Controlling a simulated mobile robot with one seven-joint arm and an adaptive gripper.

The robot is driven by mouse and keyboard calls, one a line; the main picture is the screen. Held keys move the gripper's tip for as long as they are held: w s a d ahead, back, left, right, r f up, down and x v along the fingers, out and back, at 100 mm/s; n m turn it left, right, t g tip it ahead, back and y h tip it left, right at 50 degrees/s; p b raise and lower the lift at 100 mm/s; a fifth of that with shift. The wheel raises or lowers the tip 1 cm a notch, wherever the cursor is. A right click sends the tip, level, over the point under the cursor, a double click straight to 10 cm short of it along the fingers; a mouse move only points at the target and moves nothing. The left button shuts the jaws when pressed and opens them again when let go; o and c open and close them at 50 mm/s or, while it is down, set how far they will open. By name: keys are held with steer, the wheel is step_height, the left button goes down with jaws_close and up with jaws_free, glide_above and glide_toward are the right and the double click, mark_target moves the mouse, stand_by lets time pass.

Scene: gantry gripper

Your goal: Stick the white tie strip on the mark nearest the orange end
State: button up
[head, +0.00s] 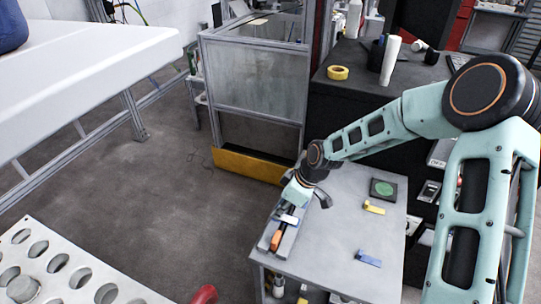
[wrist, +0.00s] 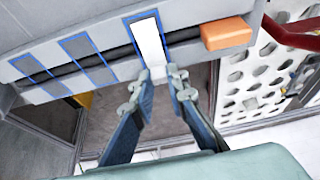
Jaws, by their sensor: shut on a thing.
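A grey rail (wrist: 185,22) with a dark slot carries blue-outlined marks, such as the middle mark (wrist: 80,46) and the far-left mark (wrist: 30,67). Its orange end (wrist: 226,33) is a block at the right; it also shows in the head view (head: 276,239). My gripper (wrist: 162,74) is shut on the white tie strip (wrist: 149,42), which lies across the rail over the mark nearest the orange end. Blue outline shows around the strip's upper part. I cannot tell whether the strip touches the rail. In the head view the strip (head: 289,219) is below my gripper (head: 292,200).
The rail lies along the left edge of a grey bench (head: 333,234). A yellow piece (head: 374,207), a blue piece (head: 368,258) and a green disc on a dark square (head: 383,188) lie to its right. A glazed metal frame (head: 252,78) stands behind. Floor is open at left.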

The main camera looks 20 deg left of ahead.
steer(key=shift+s+f+b, duration=0.1)
steer(key=shift+f+b, duration=0.3)
steer(key=shift+f, duration=0.35)
steer(key=shift+d, duration=0.1)
steer(key=o, duration=1.3)
steer(key=shift+r, duration=0.15)
steer(key=r+p, duration=0.3)
steer(key=shift+w+a+r, duration=0.2)
steer(key=shift+w, duration=0.15)
steer(key=shift+s+r+p, duration=0.1)
steer(key=shift+r+p, duration=1.2)
steer(key=shift+r, duration=0.45)
